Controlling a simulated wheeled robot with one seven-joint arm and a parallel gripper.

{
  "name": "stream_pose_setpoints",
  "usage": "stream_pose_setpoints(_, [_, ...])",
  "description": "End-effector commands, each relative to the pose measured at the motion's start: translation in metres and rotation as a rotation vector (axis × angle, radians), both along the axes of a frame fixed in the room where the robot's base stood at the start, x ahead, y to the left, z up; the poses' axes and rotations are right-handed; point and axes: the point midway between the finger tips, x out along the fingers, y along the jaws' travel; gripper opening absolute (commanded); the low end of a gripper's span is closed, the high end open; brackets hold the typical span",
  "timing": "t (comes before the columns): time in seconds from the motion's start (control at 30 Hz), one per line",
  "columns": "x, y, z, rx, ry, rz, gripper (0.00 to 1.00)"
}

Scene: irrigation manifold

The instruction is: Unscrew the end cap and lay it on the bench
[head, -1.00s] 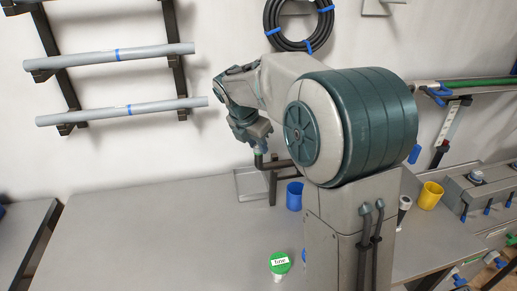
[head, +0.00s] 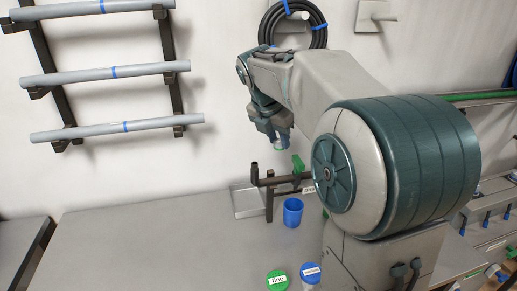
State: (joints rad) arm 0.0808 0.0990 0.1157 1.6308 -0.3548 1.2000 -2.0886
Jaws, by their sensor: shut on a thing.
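My gripper (head: 281,146) is raised above the dark pipe manifold (head: 269,181), pointing down and clear of the pipe. It is shut on the end cap, which is too small and too covered by the fingers to make out. The manifold's upright stub at its left end stands bare below and left of the gripper. A green handle (head: 298,163) stands on the pipe, just below and right of my gripper. The grey bench (head: 160,235) extends below, with wide bare surface to the left.
My arm hides the bench's right part.

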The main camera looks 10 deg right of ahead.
Motion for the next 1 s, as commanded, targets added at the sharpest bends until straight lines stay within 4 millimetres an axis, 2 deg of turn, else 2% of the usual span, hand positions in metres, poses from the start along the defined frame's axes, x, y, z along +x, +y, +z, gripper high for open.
stream_pose_setpoints(0.1, [-0.012, -0.021, 0.014, 0.0, -0.003, -0.003, 0.03])
stream_pose_setpoints(0.3, [-0.023, -0.04, 0.028, -0.001, 0.0, -0.001, 0.03])
stream_pose_setpoints(1.0, [-0.026, -0.044, 0.056, 0.0, 0.0, 0.001, 0.03])
